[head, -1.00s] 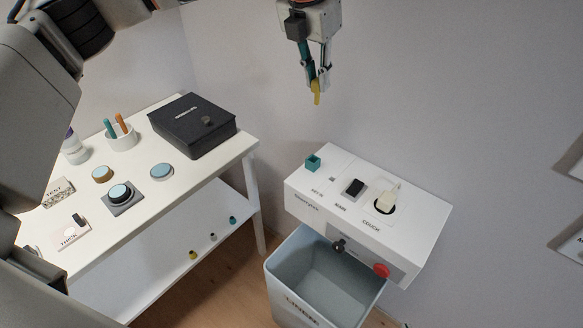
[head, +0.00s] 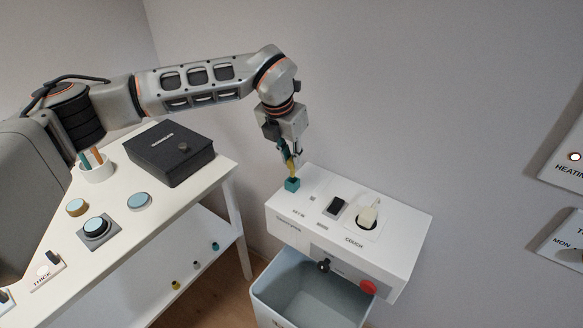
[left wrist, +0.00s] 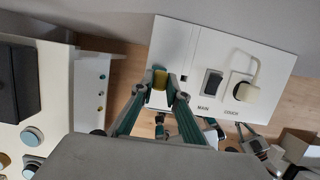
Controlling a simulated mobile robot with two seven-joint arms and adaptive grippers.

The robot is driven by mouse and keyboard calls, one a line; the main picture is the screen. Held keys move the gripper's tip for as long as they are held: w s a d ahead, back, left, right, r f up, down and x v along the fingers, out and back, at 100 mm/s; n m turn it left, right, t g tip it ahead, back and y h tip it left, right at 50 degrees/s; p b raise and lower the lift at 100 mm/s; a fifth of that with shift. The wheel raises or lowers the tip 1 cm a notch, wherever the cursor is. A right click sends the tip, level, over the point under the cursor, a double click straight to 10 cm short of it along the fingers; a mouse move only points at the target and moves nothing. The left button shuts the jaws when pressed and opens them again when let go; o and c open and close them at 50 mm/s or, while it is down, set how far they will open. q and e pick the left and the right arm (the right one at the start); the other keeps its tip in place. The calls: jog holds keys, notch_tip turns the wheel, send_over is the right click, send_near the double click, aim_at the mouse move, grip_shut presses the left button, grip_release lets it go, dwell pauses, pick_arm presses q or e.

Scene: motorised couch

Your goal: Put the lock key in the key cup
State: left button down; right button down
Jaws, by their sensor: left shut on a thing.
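My left gripper (head: 291,158) is shut on the yellow lock key (head: 292,169) and points down at the white wall box. The key hangs directly over the small teal key cup (head: 291,185) at the box's left back corner. Its lower end is at the cup's mouth; I cannot tell whether it is inside. In the left wrist view, the key (left wrist: 160,78) shows between the fingertips (left wrist: 163,88), which largely hide the cup.
The white box (head: 400,225) carries a black MAIN switch (head: 335,206) and a COUCH socket with a plug (head: 367,217). Below it are a red button (head: 368,287) and an open grey bin (head: 262,290). A white table (head: 160,228) with a black case (head: 168,152) stands left.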

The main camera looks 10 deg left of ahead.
aim_at(290, 160)
pick_arm(q)
jog(key=shift+f, duration=1.85)
jog(key=shift+f, duration=0.1)
jog(key=c, duration=2)
grip_release()
jog(key=shift+r, duration=0.35)
jog(key=v, duration=1.1)
jog(key=shift+s+a+r, duration=0.1)
jog(key=shift+r, duration=0.15)
